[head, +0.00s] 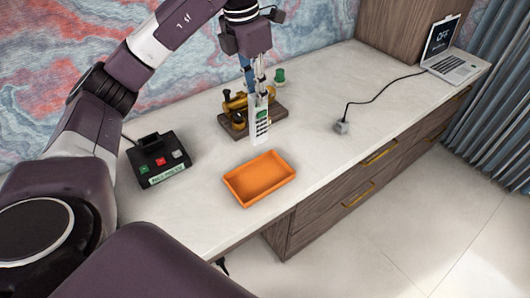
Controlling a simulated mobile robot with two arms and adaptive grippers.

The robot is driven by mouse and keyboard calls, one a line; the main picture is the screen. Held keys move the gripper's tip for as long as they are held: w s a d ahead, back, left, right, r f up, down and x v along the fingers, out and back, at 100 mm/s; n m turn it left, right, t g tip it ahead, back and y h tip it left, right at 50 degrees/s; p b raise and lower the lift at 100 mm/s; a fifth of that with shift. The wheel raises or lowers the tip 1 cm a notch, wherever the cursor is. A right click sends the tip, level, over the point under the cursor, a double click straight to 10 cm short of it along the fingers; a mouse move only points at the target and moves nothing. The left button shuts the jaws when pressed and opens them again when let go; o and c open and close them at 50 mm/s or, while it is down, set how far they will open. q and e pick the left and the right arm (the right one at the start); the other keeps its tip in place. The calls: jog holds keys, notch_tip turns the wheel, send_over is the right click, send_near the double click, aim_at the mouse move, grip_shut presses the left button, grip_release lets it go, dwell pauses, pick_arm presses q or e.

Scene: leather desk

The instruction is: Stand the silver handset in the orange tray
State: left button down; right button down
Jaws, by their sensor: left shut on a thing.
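The silver handset (262,127) hangs upright from my left gripper (259,88), its keypad and small green screen facing me. The gripper is shut on its upper part. The orange tray (233,190) lies empty on the desk, nearer to me than the handset. The handset appears to be above the desk, behind the tray and apart from it. My right gripper is not in view.
A wooden stand with brass parts (235,117) is just behind the handset. A black box with coloured buttons (158,160) is left of the tray. A grey plug with cable (341,127) leads to a laptop (446,62). The desk right of the tray is clear.

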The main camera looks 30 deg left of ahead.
pick_arm(q)
send_over(258, 143)
jog(key=w, duration=0.1)
jog(key=f, duration=0.4)
jog(key=a+f, duration=0.1)
jog(key=f, duration=0.1)
jog(key=shift+f+b, duration=0.1)
jog(key=shift+b, duration=0.2)
notch_tip(258, 143, down, 6)
jog(key=shift+f+p, duration=0.15)
jog(key=shift+p, duration=0.45)
jog(key=shift+w+f+p, duration=0.1)
jog(key=shift+f+p, duration=0.25)
jog(key=shift+f, duration=2)
jog(key=c, duration=1.8)
grip_release()
jog(key=shift+o, duration=0.2)
